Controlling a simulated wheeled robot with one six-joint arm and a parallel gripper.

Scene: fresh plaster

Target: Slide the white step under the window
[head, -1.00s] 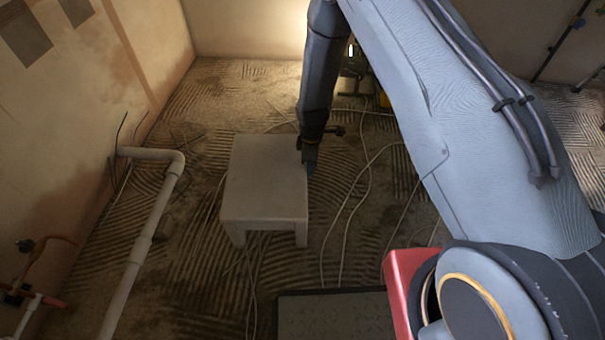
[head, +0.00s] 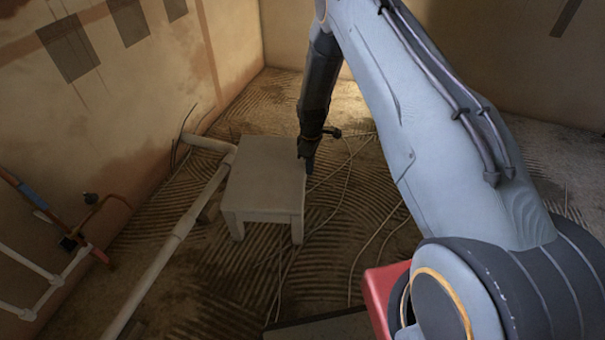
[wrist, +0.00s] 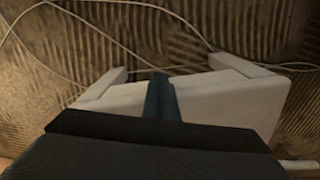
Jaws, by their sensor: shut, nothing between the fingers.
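The white step (head: 262,168) stands upright on its legs on the ridged floor, left of my arm. My gripper (head: 309,166) is shut and empty at the step's right edge; it appears to be against that side. In the wrist view the step's pale side and two legs (wrist: 232,97) show beyond my shut fingertips (wrist: 162,90), which overlap it; exact contact is hard to tell. No window can be made out in these views.
A white pipe (head: 180,232) runs along the left, with its bend close behind and beside the step. Thin cables (head: 345,190) lie loose on the floor right of the step. Red and white pipework (head: 60,255) stands at the left wall. Dark patches (head: 70,48) mark that wall.

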